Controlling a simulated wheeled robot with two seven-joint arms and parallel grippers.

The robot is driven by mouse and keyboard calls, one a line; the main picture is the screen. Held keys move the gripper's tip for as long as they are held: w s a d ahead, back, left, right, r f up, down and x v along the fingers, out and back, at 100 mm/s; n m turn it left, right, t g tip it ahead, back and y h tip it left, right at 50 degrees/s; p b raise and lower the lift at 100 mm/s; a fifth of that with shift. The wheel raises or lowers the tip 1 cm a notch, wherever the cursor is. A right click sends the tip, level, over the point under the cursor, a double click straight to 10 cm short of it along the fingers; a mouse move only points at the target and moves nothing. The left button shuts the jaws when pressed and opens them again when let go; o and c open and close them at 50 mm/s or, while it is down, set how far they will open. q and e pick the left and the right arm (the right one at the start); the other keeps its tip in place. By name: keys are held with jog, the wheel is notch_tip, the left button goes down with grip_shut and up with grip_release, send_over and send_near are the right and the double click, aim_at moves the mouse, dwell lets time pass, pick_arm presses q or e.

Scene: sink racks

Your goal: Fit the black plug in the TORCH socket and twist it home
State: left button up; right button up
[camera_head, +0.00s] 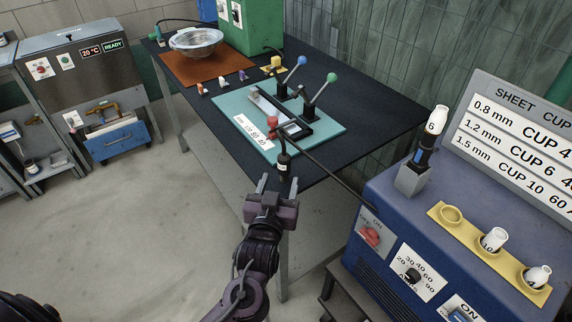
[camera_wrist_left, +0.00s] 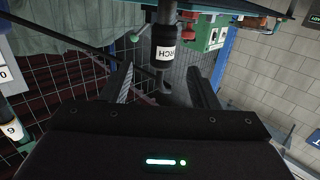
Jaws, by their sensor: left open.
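A black cylindrical plug (camera_head: 283,166) with a white label hangs at the front edge of the dark table. In the left wrist view the plug (camera_wrist_left: 164,45) shows a label ending in "RCH", just beyond the fingertips. My left gripper (camera_head: 279,184) is open, its fingers pointing at the plug from the near side. In the left wrist view the gripper's open fingers (camera_wrist_left: 160,76) stand to either side of the plug's line, with nothing clearly between them. I cannot pick out a separate TORCH socket. My right gripper is not in view.
A teal mat (camera_head: 321,118) with a lever fixture (camera_head: 290,118) lies on the dark table (camera_head: 385,119). A blue machine (camera_head: 395,190) stands at right with a white-tipped torch (camera_head: 430,137) and a yellow cup holder (camera_head: 468,235). A dark cable runs toward it. The floor at left is clear.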

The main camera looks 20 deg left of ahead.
aim_at(283, 162)
pick_arm(q)
jog(key=shift+w+a+r, duration=0.15)
jog(key=shift+w+r, duration=0.25)
jog(key=shift+w, duration=0.2)
jog(key=w, duration=0.2)
jog(key=w+p, duration=0.1)
jog(key=w, duration=0.1)
jog(key=w+a+p, duration=0.1)
jog(key=w, duration=0.1)
jog(key=shift+w+r, duration=0.15)
jog(key=shift+r, duration=0.05)
jog(key=shift+w+f, duration=0.1)
jog(key=shift+w, duration=0.3)
jog(key=shift+s, duration=0.1)
jog(key=c, duration=1)
jog(key=shift+c, duration=0.5)
